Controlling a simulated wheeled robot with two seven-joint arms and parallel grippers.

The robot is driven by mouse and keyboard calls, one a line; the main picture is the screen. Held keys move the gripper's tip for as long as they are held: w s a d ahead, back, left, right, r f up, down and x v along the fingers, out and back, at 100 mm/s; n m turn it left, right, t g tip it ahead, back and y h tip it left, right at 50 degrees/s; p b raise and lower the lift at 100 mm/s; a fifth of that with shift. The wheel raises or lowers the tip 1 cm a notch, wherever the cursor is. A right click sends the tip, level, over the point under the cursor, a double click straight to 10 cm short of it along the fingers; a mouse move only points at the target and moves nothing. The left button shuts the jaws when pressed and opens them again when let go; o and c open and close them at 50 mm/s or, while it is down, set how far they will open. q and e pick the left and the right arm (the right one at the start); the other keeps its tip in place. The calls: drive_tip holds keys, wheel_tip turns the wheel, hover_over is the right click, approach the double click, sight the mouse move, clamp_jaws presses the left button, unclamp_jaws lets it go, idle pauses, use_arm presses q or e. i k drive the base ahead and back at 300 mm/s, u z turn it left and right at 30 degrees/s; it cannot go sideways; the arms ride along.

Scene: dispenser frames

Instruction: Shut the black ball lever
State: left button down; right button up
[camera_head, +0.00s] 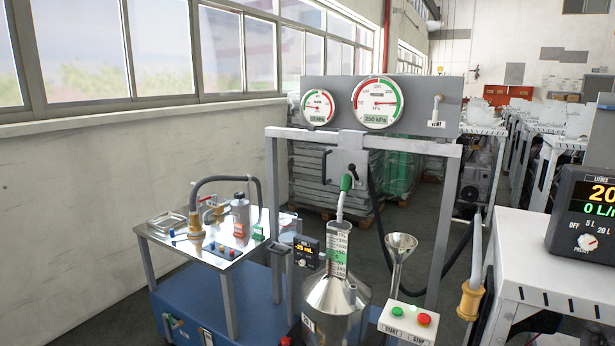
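What looks like the black ball lever (353,172) is on a grey box at the middle of the grey frame, just above a green fitting (346,183). It is small, and I cannot tell whether it is open or shut. Neither of my grippers is in the head view.
A metal measuring can (337,292) with a graduated neck stands below the lever. Grey uprights (445,222) flank it. A funnel (401,243), a start/stop box (408,322) and a dark hose are to the right. A steel side table (222,255) is left.

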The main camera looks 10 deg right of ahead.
sight(352, 167)
drive_tip(key=z, duration=0.15)
drive_tip(key=i, duration=0.85)
drive_tip(key=z, duration=0.7)
drive_tip(key=i, duration=0.35)
drive_tip(key=z, duration=0.35)
